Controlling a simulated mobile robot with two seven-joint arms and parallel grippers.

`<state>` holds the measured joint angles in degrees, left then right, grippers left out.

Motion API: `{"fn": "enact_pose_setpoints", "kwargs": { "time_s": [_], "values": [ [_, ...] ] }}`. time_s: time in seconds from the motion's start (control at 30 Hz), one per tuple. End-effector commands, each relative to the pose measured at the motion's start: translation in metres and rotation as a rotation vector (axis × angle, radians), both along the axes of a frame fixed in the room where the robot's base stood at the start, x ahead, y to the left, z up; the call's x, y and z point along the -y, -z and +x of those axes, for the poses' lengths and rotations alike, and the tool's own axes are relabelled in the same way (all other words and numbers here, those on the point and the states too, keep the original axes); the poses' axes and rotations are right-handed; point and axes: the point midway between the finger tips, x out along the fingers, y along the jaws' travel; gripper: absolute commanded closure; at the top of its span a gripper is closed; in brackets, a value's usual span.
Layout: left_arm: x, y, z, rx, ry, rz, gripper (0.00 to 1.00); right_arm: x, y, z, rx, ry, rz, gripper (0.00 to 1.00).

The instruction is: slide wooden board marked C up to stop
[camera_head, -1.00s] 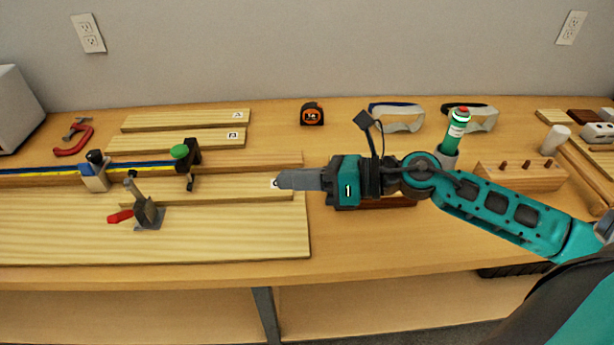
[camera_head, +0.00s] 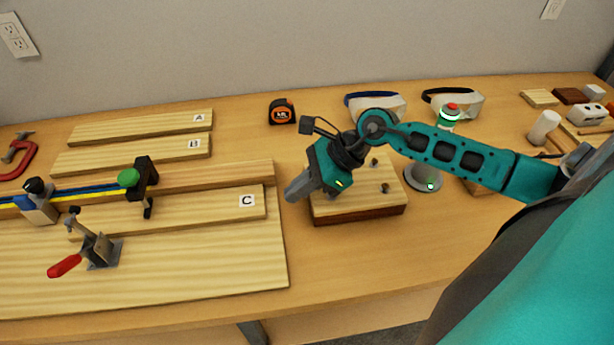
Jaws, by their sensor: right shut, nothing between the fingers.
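The wooden board marked C (camera_head: 190,211) lies on the large base board (camera_head: 230,265), along the front of a long wooden fence strip (camera_head: 225,176). Its label is near its right end. A stop with a green knob (camera_head: 140,180) sits on the blue and yellow rail, its black arm reaching down by the board's back edge; I cannot tell whether they touch. My right gripper (camera_head: 293,193) is shut and empty, to the right of the board's end and apart from it. My left gripper is not in view.
Boards A (camera_head: 140,126) and B (camera_head: 130,153) lie behind the fence. A toggle clamp with a red handle (camera_head: 65,265) stands at the board's left. A wooden block with pegs (camera_head: 355,205) is beneath my right arm. A tape measure (camera_head: 282,111) lies behind.

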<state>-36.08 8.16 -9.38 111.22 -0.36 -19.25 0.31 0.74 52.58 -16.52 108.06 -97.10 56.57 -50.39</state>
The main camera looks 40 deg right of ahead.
Motion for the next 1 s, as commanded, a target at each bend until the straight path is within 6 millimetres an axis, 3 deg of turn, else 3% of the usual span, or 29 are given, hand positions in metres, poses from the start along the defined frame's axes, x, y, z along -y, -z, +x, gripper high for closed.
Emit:
{"fn": "enact_pose_setpoints", "kwargs": {
  "time_s": [0.33, 0.8, 1.0],
  "values": [
    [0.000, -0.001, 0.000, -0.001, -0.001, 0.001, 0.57, -0.030, 0.033, 0.015, 0.000, 0.001, 0.002, 1.00],
    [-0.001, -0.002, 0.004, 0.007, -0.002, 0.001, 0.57, -0.035, 0.036, 0.017, 0.002, 0.000, 0.001, 1.00],
    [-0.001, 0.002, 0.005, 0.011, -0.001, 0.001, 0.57, -0.061, 0.036, 0.030, 0.005, -0.001, 0.004, 1.00]
  ]
}}
